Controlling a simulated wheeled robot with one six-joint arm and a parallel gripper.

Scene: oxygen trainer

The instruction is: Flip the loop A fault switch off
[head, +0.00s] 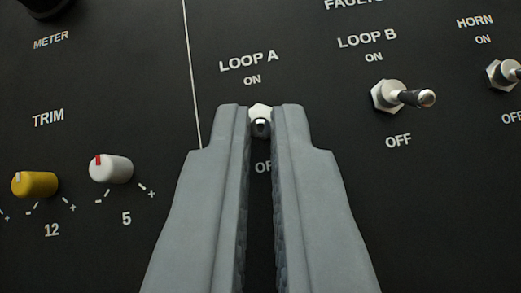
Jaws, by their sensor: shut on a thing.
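The loop A fault switch (260,112) is a small toggle with a silver nut and a dark lever, under the white "LOOP A" and "ON" labels. My gripper (261,118) is in front of it, with one grey finger on each side of the lever. The fingers are shut on the lever. They hide most of the switch and part of the "OFF" label below. I cannot tell clearly which way the lever leans.
The loop B switch (402,95) stands to the right, its lever sticking out rightward. The horn switch (504,74) is at the right edge. A yellow trim knob (35,184) and a white trim knob (111,169) are at left. The black panel between them is flat.

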